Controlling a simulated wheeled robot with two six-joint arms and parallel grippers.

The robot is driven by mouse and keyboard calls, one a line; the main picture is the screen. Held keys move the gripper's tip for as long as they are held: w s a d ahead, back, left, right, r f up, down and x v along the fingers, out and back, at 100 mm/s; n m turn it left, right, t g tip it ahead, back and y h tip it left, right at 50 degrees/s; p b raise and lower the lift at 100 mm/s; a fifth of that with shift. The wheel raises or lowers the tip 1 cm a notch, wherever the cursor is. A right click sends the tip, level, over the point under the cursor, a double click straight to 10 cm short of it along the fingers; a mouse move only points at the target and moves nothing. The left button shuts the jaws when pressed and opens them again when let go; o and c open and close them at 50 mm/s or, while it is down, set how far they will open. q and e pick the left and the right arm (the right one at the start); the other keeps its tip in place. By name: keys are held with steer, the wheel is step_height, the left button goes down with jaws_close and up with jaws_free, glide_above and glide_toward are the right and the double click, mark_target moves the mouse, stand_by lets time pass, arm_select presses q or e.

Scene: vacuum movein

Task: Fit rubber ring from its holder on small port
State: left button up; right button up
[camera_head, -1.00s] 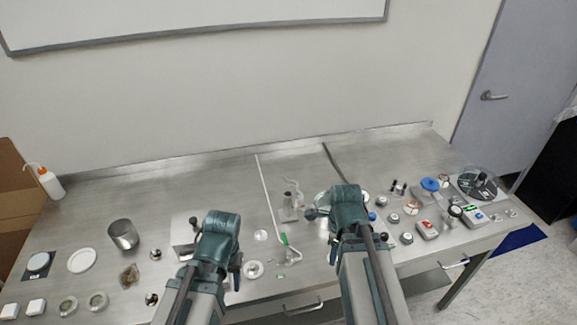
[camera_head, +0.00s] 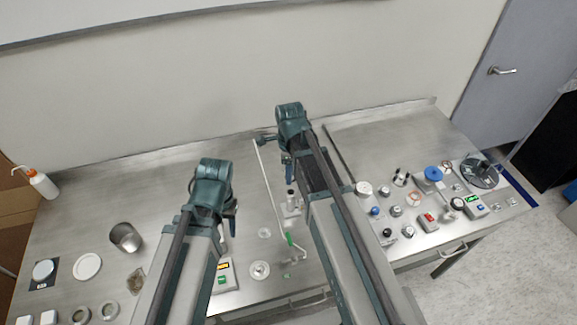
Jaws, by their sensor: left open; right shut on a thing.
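My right gripper (camera_head: 289,168) is over the middle of the bench, just above and behind a small metal fitting on a square base (camera_head: 292,208). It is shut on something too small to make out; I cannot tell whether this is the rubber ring. My arm partly hides the fitting, and I cannot tell whether gripper and fitting touch. I cannot single out the small port or the ring's holder. My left gripper (camera_head: 232,222) is open over the left-middle of the bench, apart from the fitting.
A thin pale rod with a green-handled valve (camera_head: 290,239) lies near the fitting. A round metal flange (camera_head: 260,270) and a display box (camera_head: 222,277) are near the front edge. A steel cup (camera_head: 125,237) stands left. Several small parts, including a blue disc (camera_head: 433,174), crowd the right side.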

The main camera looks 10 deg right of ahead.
mark_target(290, 192)
steer(key=shift+f, duration=0.2)
step_height(290, 192, down, 6)
steer(key=b, duration=0.6)
steer(key=shift+f+b, duration=0.45)
steer(key=shift+b, duration=0.1)
stand_by(1.5)
steer(key=o, duration=1.2)
steer(key=shift+r, duration=0.2)
step_height(290, 192, up, 14)
steer(key=p, duration=1.3)
steer(key=shift+f+p, duration=0.25)
steer(key=shift+p, duration=0.15)
